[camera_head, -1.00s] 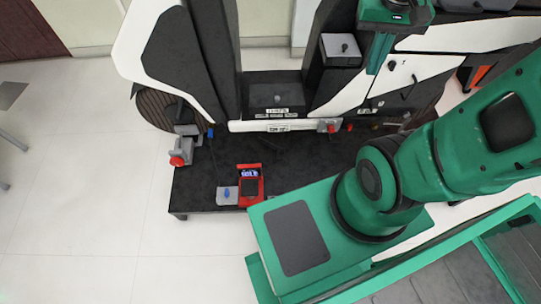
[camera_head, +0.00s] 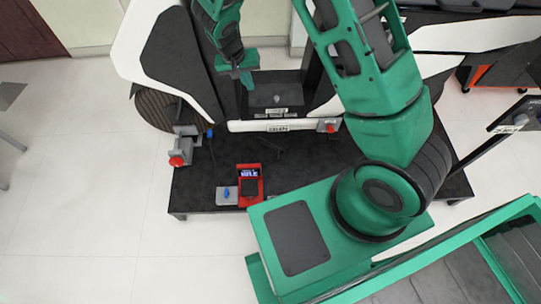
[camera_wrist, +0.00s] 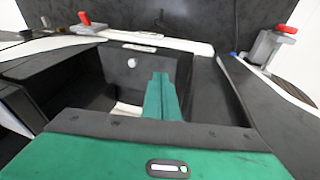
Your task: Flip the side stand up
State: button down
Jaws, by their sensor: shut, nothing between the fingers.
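My gripper (camera_head: 247,84) is at the upper middle in the head view, left of centre over the vehicle's white and black body (camera_head: 168,60). In the wrist view its two green fingers (camera_wrist: 161,82) are together with nothing between them. They point into a dark recess (camera_wrist: 100,80) holding a small round grey knob (camera_wrist: 132,62). The knob also shows in the head view (camera_head: 277,98), right of the gripper and apart from it. I cannot clearly make out the side stand; a thin dark bar (camera_head: 268,142) lies over the black platform, but I cannot tell whether it is the stand.
Red-knobbed clamps stand at the platform's left (camera_head: 176,160) and at the body's lower edge (camera_head: 329,126). A red device (camera_head: 250,186) sits near the front edge of the black platform (camera_head: 200,195). A dark labelled bar (camera_head: 500,130) is at right.

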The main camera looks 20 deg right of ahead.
jog(key=s+a+f+h, duration=0.1)
jog(key=s+f, duration=0.1)
jog(key=f, duration=1)
jog(key=s+a+f+m+t+h, duration=0.1)
jog(key=s+a+f+h, duration=0.15)
jog(key=f, duration=0.95)
jog(key=s+f+h, duration=0.1)
jog(key=s+f, duration=0.1)
jog(key=f, duration=1.1)
jog(key=x, duration=1)
jog(key=shift+s+a, duration=0.1)
jog(key=shift+s+d+r, duration=0.1)
jog(key=shift+s+d, duration=0.1)
jog(key=shift+d, duration=0.4)
jog(key=shift+s+d+r, duration=0.15)
jog(key=shift+s+d, duration=0.05)
jog(key=shift+d, duration=0.4)
jog(key=shift+s+d+r, duration=0.1)
jog(key=shift+s+d, duration=0.1)
jog(key=shift+d, duration=0.4)
